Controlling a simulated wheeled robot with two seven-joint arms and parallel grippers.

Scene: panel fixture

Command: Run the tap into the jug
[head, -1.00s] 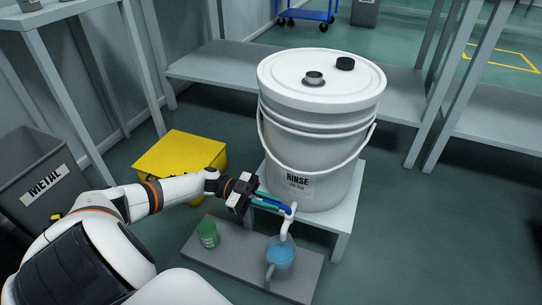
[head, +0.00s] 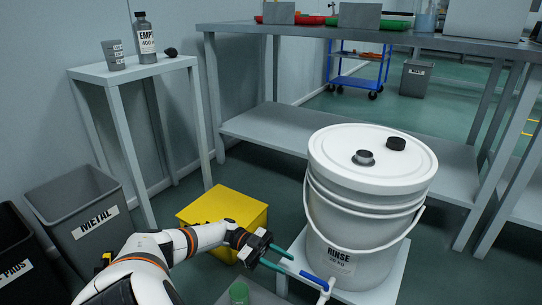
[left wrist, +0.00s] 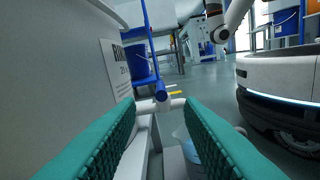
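The white rinse bucket (head: 362,200) stands on a low grey stand (head: 385,290). Its white tap (head: 324,296) is at the front bottom, with a blue lever (head: 313,280). In the left wrist view the lever (left wrist: 160,90) and white tap (left wrist: 164,106) lie beyond the fingertips. My left gripper (head: 294,265) is open, its teal fingers apart with nothing between them, just left of the lever. The jug is below the head view. Part of a bluish vessel, likely the jug (left wrist: 205,152), shows behind the right finger. Whether water runs is not visible. My right gripper is not seen.
A yellow box (head: 222,215) and a metal bin (head: 90,225) stand left. A side table (head: 135,70) holds a bottle (head: 146,40) and cups. A workbench (head: 400,32) is behind the bucket.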

